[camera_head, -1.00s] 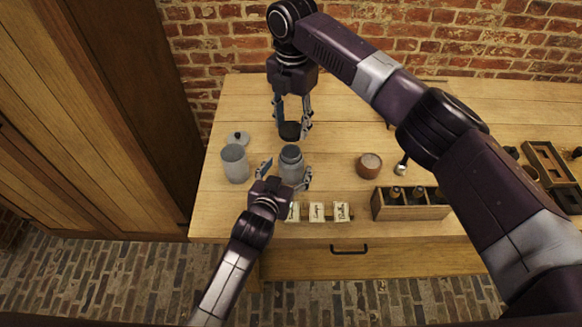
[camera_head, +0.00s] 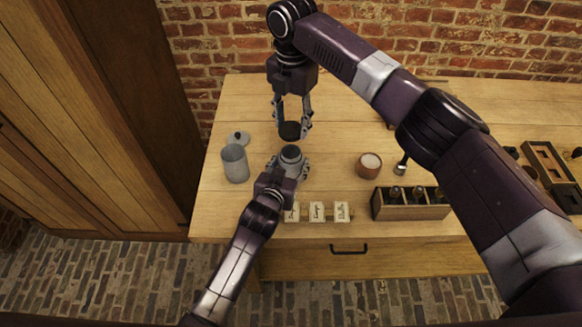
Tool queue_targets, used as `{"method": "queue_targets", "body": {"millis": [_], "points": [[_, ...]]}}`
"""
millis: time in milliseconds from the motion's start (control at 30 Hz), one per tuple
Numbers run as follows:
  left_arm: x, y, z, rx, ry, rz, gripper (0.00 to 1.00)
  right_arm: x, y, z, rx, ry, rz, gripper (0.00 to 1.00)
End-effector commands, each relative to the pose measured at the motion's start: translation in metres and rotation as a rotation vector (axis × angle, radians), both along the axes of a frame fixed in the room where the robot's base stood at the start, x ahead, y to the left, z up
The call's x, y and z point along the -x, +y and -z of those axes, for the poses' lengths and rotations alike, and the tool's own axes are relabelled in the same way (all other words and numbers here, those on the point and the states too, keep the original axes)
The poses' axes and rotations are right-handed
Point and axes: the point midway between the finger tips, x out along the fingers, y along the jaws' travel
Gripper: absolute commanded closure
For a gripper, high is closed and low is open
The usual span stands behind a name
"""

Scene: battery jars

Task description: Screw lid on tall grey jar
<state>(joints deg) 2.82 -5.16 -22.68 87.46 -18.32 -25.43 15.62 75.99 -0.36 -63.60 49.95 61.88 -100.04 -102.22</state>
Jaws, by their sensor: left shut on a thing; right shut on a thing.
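The tall grey jar (camera_head: 291,154) stands upright on the table with a dark round top facing up. My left gripper (camera_head: 289,167) is shut around its body from the front and hides much of it. My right gripper (camera_head: 292,128) is behind the jar, pointing down. It is shut on a dark round lid (camera_head: 290,131). The lid is apart from the jar in the picture, just behind its top; its exact height is hard to tell.
An open grey jar (camera_head: 235,163) stands at left with a grey lid (camera_head: 238,138) behind it. A round wooden pot (camera_head: 369,165), a wooden box of bottles (camera_head: 410,205) and several label cards (camera_head: 317,212) stand to the right and front. Bare table (camera_head: 240,100) lies back left.

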Motion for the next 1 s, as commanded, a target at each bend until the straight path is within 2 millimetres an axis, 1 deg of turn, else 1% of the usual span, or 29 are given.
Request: {"method": "queue_targets", "body": {"millis": [33, 200, 267, 300, 367, 467, 733, 800, 1000], "points": [[0.0, 0.0, 0.0, 0.0, 0.0, 0.0, 0.68, 0.0, 0.0, 0.0, 0.0, 0.0, 0.0, 0.65], [0.0, 0.0, 0.0, 0.0, 0.0, 0.0, 0.87, 0.0, 0.0, 0.0, 0.0, 0.0, 0.0, 0.65], [0.0, 0.0, 0.0, 0.0, 0.0, 0.0, 0.93, 0.0, 0.0, 0.0, 0.0, 0.0, 0.0, 0.65], [0.0, 0.0, 0.0, 0.0, 0.0, 0.0, 0.94, 0.0, 0.0, 0.0, 0.0, 0.0, 0.0, 0.65], [0.0, 0.0, 0.0, 0.0, 0.0, 0.0, 0.95, 0.0, 0.0, 0.001, 0.0, 0.0, 0.0, 0.65], [0.0, 0.0, 0.0, 0.0, 0.0, 0.0, 0.95, 0.001, 0.0, 0.009, 0.001, 0.002, 0.0, 0.65], [0.0, 0.0, 0.0, 0.0, 0.0, 0.0, 0.95, 0.001, 0.0, 0.047, 0.0, 0.002, 0.0, 0.65], [0.0, 0.0, 0.0, 0.0, 0.0, 0.0, 0.95, 0.001, 0.0, 0.05, 0.0, 0.001, 0.0, 0.65], [0.0, 0.0, 0.0, 0.0, 0.001, 0.0, 0.95, 0.0, 0.0, 0.05, 0.001, -0.001, 0.0, 0.65]]}}
